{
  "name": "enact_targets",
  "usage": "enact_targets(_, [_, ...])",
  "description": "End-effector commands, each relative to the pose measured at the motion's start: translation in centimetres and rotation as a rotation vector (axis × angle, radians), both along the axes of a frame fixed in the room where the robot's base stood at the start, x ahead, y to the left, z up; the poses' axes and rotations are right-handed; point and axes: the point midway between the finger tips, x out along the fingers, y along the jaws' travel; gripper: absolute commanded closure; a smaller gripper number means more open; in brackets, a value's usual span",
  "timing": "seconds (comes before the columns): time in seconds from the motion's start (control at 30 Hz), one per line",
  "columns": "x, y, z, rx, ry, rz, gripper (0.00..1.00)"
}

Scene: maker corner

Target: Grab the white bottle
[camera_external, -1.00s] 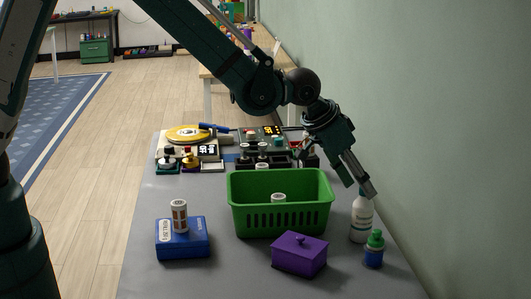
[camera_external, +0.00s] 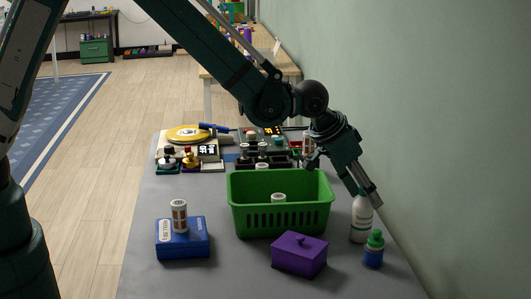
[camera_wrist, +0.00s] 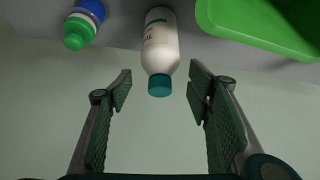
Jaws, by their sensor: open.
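The white bottle (camera_external: 361,221) stands upright on the grey table, right of the green basket. In the wrist view the white bottle (camera_wrist: 160,44) shows with its teal cap toward me, roughly centred ahead of the gap between my fingers. My gripper (camera_external: 370,200) is over the top of the bottle in the external view, and hides its cap there. In the wrist view my gripper (camera_wrist: 160,85) is open, with one finger on each side and nothing held. The teal cap lies near the line between the fingertips; I see no finger touching it.
A blue bottle with a green cap (camera_external: 374,249) stands close in front of the white bottle. The green basket (camera_external: 280,218) is to its left, and a purple box (camera_external: 299,255) is at front. A wall (camera_external: 450,130) rises close on the right.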

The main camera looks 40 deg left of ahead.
Motion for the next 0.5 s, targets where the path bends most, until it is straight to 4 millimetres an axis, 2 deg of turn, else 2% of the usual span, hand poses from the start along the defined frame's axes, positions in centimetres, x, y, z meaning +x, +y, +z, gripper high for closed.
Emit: enact_targets(0.5, [0.37,-0.25,-0.73,0.000,0.000,0.000,0.50])
